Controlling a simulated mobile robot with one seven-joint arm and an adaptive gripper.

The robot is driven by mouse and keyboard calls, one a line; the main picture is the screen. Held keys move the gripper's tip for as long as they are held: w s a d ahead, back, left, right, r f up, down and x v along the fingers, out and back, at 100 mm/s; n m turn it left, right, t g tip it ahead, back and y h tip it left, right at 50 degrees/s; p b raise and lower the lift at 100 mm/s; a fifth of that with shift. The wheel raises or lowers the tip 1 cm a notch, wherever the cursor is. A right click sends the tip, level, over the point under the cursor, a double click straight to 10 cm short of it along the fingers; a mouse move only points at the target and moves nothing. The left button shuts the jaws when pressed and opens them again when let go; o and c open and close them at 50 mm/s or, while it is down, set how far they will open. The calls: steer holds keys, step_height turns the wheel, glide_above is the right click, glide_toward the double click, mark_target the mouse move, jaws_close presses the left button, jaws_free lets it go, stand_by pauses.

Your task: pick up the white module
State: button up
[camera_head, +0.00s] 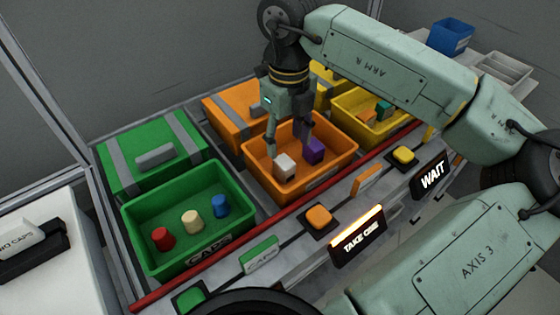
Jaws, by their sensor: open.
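The white module (284,166) is a small pale block inside the orange bin (262,190), towards its left side. A purple module (314,151) lies to its right in the same bin. My gripper (289,148) points down into the orange bin from above. Its fingers are apart, one above the white module and one close to the purple module. Nothing shows between the fingers. Whether a fingertip touches either module I cannot tell.
The green bin (152,266) at left holds a red, a cream and a blue cap. A yellow bin (388,142) with small blocks is at right. An orange lid (225,108) stands behind. A red rail (290,212) and the lit TAKE ONE sign (358,238) are in front.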

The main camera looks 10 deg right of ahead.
mark_target(284, 161)
step_height(284, 161, down, 2)
steer(key=shift+f, duration=0.1)
steer(key=shift+a+f+p, duration=0.15)
steer(key=shift+f+p, duration=0.4)
steer(key=shift+f, duration=0.85)
steer(key=shift+a+f+p, duration=0.1)
steer(key=shift+f+p, duration=0.45)
steer(key=shift+f, duration=0.85)
jaws_close()
